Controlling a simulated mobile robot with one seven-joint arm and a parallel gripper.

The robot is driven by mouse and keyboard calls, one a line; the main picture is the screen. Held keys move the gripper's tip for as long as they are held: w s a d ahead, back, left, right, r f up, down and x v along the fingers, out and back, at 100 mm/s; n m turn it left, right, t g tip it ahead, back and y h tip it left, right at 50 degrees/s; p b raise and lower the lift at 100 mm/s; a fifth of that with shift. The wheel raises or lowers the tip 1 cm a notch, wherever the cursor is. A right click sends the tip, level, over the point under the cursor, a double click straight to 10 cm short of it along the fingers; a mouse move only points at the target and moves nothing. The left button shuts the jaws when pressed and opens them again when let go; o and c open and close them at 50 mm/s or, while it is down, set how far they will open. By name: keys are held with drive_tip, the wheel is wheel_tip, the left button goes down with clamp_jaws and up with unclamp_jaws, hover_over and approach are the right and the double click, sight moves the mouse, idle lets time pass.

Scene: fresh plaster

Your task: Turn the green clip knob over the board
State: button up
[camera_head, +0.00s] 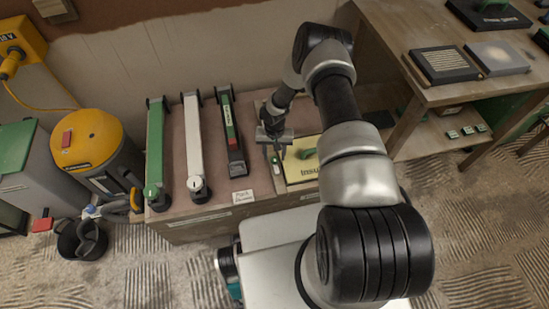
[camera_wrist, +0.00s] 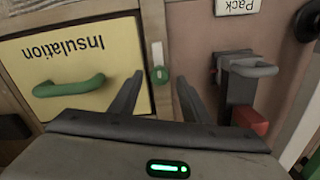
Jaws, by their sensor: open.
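The green clip knob (camera_wrist: 161,75) sits at the lower end of a narrow pale strip (camera_wrist: 157,53) in the wrist view. The strip runs along the edge beside the yellow board, apart from its face. The yellow board (camera_wrist: 110,60) reads "Insulation" upside down and bears a green handle (camera_wrist: 68,87). In the head view the board (camera_head: 309,170) lies in a framed recess on the low bench. My gripper (camera_wrist: 158,80) is open, its two fingers on either side of the knob in the picture. The exact gap to the knob cannot be told.
Right of the knob in the wrist view is a dark fixture with a grey handle (camera_wrist: 250,68) and a red block (camera_wrist: 249,119). Long green and white bars (camera_head: 194,145) lie left on the bench. A wooden table (camera_head: 450,90) stands right, a yellow-topped vacuum (camera_head: 90,140) left.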

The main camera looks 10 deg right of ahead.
drive_tip(key=shift+f, duration=0.95)
drive_tip(key=shift+c, duration=0.3)
drive_tip(key=c, duration=1)
